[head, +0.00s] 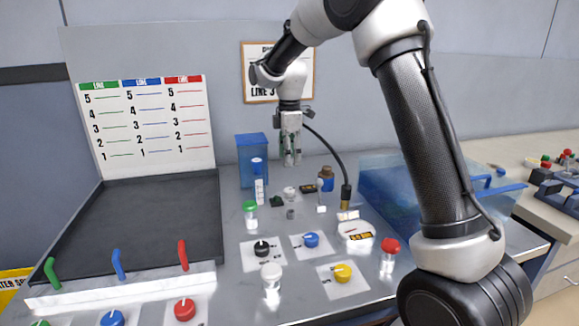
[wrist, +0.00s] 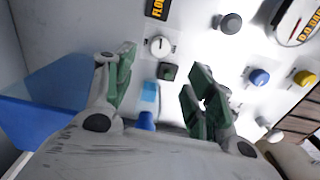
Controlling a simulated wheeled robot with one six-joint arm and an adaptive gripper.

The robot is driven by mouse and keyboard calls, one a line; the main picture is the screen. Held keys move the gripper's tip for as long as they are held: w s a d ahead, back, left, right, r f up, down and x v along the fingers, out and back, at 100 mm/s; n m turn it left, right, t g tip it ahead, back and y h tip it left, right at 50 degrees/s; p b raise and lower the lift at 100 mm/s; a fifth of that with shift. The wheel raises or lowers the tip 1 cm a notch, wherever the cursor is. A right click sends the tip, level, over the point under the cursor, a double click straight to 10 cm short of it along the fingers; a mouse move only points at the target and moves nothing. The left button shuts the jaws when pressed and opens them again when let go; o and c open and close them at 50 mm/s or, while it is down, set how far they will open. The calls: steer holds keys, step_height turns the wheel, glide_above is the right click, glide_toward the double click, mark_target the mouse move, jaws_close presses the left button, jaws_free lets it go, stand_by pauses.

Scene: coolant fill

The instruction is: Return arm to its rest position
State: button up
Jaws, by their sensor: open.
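My gripper (head: 291,160) hangs above the back of the grey bench, fingers pointing down. In the wrist view my gripper (wrist: 160,90) shows its green-padded fingers spread apart with nothing held between them. My arm arches over the right of the head view down to the gripper. Below the fingers, in the wrist view, are a white dial (wrist: 160,46), a small dark block (wrist: 167,72) and a blue-topped vial (wrist: 147,118). The gripper appears apart from them all.
A blue bin (head: 252,160) stands close left of my gripper. A black hose (head: 340,160) curves at its right. A clear blue tank (head: 385,195) is at the right. Colored knobs and capped vials, including a green-capped one (head: 250,215), crowd the bench. A dark panel (head: 150,225) lies left.

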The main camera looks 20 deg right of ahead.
steer(key=shift+r, duration=0.1)
steer(key=s+d+r+m+t, duration=0.1)
steer(key=s+d+r+m, duration=0.2)
steer(key=s, duration=0.9)
steer(key=s+d+r+m+t, duration=0.2)
steer(key=s+d+m, duration=0.5)
steer(key=s, duration=0.5)
steer(key=s+d+r+m+t, duration=0.1)
steer(key=s+d+r+m, duration=0.2)
steer(key=s, duration=1)
steer(key=d+m, duration=0.2)
steer(key=m, duration=0.2)
steer(key=shift+r+m, duration=0.3)
steer(key=shift+r, duration=0.05)
